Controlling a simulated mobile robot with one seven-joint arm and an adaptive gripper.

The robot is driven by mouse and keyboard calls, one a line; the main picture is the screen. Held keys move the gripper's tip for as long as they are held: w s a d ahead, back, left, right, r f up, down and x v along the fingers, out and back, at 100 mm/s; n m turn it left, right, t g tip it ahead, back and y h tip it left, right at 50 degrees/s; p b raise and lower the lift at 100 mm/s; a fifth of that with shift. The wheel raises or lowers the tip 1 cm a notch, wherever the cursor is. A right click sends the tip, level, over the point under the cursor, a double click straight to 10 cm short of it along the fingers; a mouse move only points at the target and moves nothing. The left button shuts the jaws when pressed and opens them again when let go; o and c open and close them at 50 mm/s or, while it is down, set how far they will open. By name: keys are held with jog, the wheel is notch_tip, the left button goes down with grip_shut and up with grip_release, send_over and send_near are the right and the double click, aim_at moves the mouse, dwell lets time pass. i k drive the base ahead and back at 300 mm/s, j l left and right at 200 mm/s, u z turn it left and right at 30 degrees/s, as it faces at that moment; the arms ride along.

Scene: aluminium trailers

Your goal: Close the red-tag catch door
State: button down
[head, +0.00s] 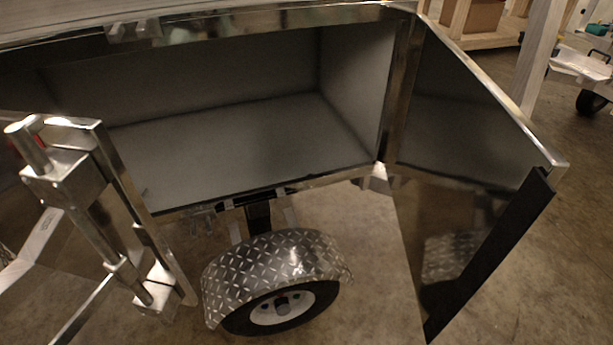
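An aluminium trailer box (365,180) stands open, and its empty grey inside shows. The left door (118,195) stands swung out at the left. A metal catch with a vertical rod (85,220) is on it, and a small bit of red (40,119) shows behind the catch's top, mostly hidden. The right door (460,150) also stands swung out, with a mirror-like inner face and a dark strip along its outer edge. I cannot make out a red tag on the right door. My gripper is not in view.
A wheel (283,308) under a diamond-plate fender (275,262) sticks out below the opening. Bare concrete floor (375,295) lies between the fender and the right door. A wooden frame (540,55) and another wheeled thing (590,98) stand at the back right.

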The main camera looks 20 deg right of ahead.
aim_at(469, 174)
jog(key=k+l, duration=0.15)
jog(key=l, duration=0.2)
jog(key=k+l, duration=0.1)
jog(key=l, duration=0.25)
jog(key=k+l, duration=0.15)
jog(key=l, duration=0.2)
jog(key=k+l+z, duration=0.1)
jog(key=l, duration=0.25)
jog(key=k+l, duration=0.15)
jog(key=l, duration=0.2)
jog(key=k+l, duration=0.1)
jog(key=l, duration=0.3)
jog(key=l+u, duration=0.15)
jog(key=u, duration=0.15)
jog(key=l+u, duration=0.1)
jog(key=u, duration=0.25)
jog(key=k+l, duration=0.15)
jog(key=l, duration=0.15)
jog(key=z, duration=0.05)
